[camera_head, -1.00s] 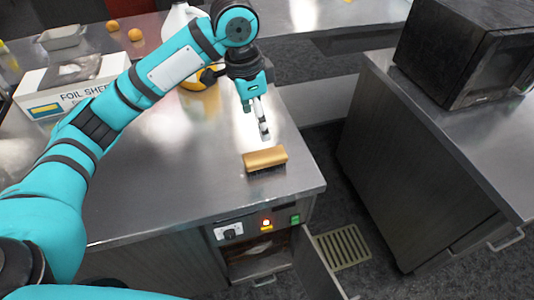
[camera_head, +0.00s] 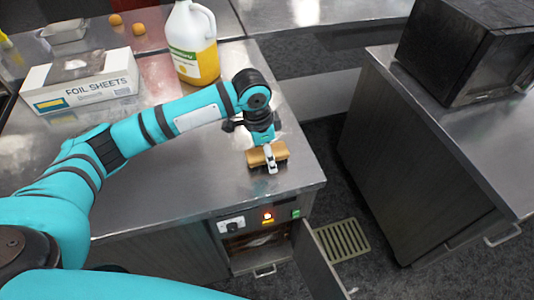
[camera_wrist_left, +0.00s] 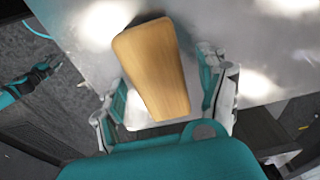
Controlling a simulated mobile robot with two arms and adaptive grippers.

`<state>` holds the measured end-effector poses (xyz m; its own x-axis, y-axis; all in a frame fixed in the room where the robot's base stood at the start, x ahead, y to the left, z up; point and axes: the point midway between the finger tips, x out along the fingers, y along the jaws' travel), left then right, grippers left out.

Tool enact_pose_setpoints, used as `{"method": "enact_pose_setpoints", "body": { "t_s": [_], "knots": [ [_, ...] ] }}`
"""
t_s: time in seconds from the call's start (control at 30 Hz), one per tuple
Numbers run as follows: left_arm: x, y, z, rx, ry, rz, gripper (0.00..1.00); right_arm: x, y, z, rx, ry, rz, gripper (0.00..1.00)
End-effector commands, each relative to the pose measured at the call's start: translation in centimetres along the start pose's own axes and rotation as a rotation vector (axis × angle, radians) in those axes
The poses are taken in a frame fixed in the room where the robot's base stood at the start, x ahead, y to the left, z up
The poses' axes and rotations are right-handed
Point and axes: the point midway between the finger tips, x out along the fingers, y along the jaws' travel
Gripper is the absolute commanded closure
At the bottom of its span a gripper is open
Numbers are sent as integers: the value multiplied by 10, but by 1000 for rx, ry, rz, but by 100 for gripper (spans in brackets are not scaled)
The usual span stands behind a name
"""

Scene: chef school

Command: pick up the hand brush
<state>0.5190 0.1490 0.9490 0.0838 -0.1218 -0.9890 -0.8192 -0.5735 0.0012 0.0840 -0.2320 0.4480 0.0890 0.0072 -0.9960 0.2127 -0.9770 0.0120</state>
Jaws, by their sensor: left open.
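The hand brush (camera_head: 282,156) has a tan wooden back and lies on the steel counter near its right front corner. It also shows in the left wrist view (camera_wrist_left: 153,68), long and narrowing toward the gripper. My left gripper (camera_head: 269,158) is right over the brush, pointing down. In the left wrist view its fingers (camera_wrist_left: 162,85) are open, one on each side of the wooden back, with gaps visible. The bristles are hidden. A teal arm part with a dark end, likely my right gripper (camera_wrist_left: 40,72), shows small at the left of the left wrist view.
On the counter (camera_head: 190,195), a foil sheets box (camera_head: 80,82) and a jug of yellow liquid (camera_head: 192,45) stand behind my arm. A cabinet door (camera_head: 322,262) hangs open below the brush. A black microwave (camera_head: 465,50) stands on the right counter.

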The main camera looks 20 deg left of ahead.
Motion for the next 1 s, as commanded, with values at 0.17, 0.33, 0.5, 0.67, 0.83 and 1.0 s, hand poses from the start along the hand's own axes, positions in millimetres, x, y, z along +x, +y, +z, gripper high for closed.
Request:
{"method": "enact_pose_setpoints", "body": {
  "t_s": [0.17, 0.33, 0.5, 0.67, 0.83, 1.0],
  "knots": [
    [1, 0, 0, 1, 2, -1, 25, 0, 0, 6, 0, -10, 0, 66],
    [1, 0, 0, 1, 2, -1, 39, 0, 1, 5, 0, -7, 2, 66],
    [1, 0, -1, 1, 2, -1, 62, 0, 4, 1, -1, -2, 4, 66],
    [1, 0, -1, 1, 2, -1, 83, 0, 5, -1, -1, 2, 6, 66],
    [0, 0, -1, 1, 2, -1, 88, 0, 5, -1, -1, 2, 6, 66],
    [-1, 0, -1, 1, 3, -2, 88, 1, 5, -1, -1, 3, 6, 66]
  ]
}}
